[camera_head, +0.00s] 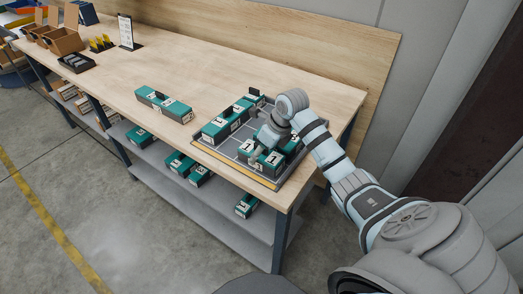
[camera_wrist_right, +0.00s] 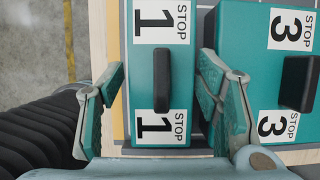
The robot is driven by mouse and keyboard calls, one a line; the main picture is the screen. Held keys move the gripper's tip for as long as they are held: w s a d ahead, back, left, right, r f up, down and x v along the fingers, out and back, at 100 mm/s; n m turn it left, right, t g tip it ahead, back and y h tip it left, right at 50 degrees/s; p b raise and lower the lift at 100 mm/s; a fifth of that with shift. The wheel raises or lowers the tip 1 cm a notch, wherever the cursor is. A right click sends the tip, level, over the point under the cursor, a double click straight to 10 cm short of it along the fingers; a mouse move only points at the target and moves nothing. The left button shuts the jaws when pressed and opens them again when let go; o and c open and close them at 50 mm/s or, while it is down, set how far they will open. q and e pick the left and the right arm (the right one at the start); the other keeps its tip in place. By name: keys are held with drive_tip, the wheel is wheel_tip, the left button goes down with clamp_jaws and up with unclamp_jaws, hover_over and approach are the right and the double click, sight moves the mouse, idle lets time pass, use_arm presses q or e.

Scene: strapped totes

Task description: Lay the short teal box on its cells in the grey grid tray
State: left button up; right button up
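A short teal box (camera_wrist_right: 161,115) with "1 STOP" labels at both ends and a black handle strip is at the front right corner of the grey grid tray (camera_head: 238,147); it also shows in the head view (camera_head: 261,154). My right gripper (camera_wrist_right: 163,95) is over it, one finger on each side. The fingers look spread, with narrow gaps between them and the box sides. In the head view my right gripper (camera_head: 266,140) partly hides the box. Whether its underside rests flat on the tray floor cannot be seen. My left gripper is not in view.
A teal box labelled 3 (camera_wrist_right: 257,75) stands close on the right in the wrist view. Other teal boxes (camera_head: 225,124) fill the tray's left side. Further teal boxes (camera_head: 163,104) lie on the table left of the tray. The table between there and the far-left cartons (camera_head: 62,40) is mostly clear.

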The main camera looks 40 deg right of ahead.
drive_tip(key=shift+r, duration=0.25)
drive_tip(key=v, duration=1.1)
drive_tip(key=shift+r+p, duration=0.35)
drive_tip(key=shift+r, duration=0.05)
drive_tip(key=shift+s, duration=0.15)
